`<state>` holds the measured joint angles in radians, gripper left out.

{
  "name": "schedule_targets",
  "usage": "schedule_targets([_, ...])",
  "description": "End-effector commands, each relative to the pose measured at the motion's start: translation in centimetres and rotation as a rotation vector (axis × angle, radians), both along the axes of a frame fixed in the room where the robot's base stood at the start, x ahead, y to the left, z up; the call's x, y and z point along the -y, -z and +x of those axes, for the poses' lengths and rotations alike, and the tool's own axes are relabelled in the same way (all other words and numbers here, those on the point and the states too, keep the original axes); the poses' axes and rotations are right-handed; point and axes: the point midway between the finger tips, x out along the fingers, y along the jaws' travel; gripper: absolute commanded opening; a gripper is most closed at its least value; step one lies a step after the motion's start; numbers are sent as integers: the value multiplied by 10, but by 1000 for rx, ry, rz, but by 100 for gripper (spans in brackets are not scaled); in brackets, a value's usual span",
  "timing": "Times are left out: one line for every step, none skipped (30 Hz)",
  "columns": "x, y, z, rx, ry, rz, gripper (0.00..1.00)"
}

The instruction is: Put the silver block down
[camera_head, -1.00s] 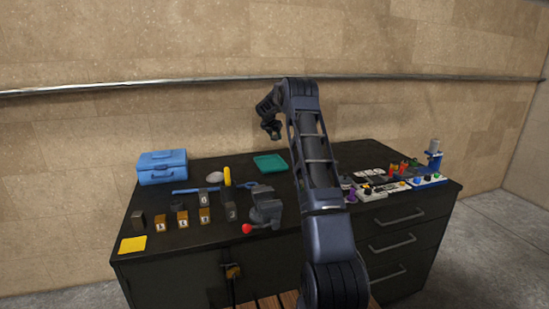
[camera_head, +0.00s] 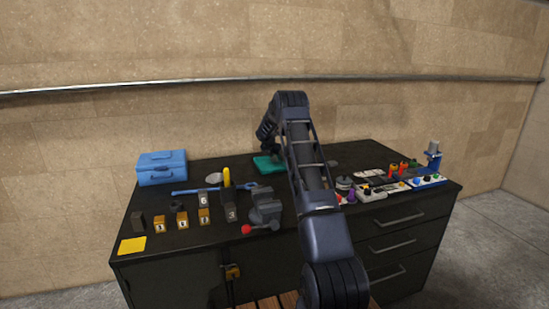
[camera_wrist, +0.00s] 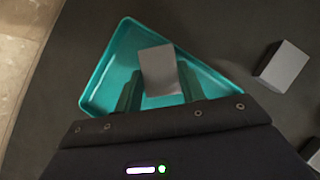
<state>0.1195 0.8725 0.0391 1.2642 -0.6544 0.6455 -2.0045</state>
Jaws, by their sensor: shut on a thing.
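My gripper (camera_wrist: 158,82) is shut on the silver block (camera_wrist: 160,68), which shows between the two fingers in the wrist view. The block is over the teal tray (camera_wrist: 97,85), within its rim as seen from above. I cannot tell whether the block touches the tray floor. In the head view, my arm reaches down to the teal tray (camera_head: 262,160) at the back middle of the bench, and the block is hidden there.
A second grey block (camera_wrist: 283,66) lies right of the tray. A blue toolbox (camera_head: 162,168), a vise (camera_head: 264,207) and several numbered blocks (camera_head: 182,219) stand on the left of the dark bench. Knobs and switch boxes (camera_head: 372,192) crowd the right side.

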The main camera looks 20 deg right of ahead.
Motion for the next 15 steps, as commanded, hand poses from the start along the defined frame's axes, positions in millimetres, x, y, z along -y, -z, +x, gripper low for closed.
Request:
schedule_targets([0,-1,0,2,-1,-1,5])
schedule_targets([0,-1,0,2,0,0,5])
schedule_targets([0,-1,0,2,0,0,5])
schedule_targets([0,-1,0,2,0,0,5])
schedule_targets([0,-1,0,2,0,0,5])
schedule_targets([0,-1,0,2,0,0,5])
schedule_targets([0,-1,0,2,0,0,5])
schedule_targets([0,0,0,1,-1,0,5])
schedule_targets([0,1,0,1,-1,0,5])
schedule_targets([0,2,0,1,-1,0,5])
schedule_targets([0,2,0,1,-1,0,5])
schedule_targets([0,3,0,0,0,0,46])
schedule_targets([0,3,0,0,0,0,51])
schedule_targets([0,3,0,0,0,0,57])
schedule_targets([0,3,0,0,0,0,61])
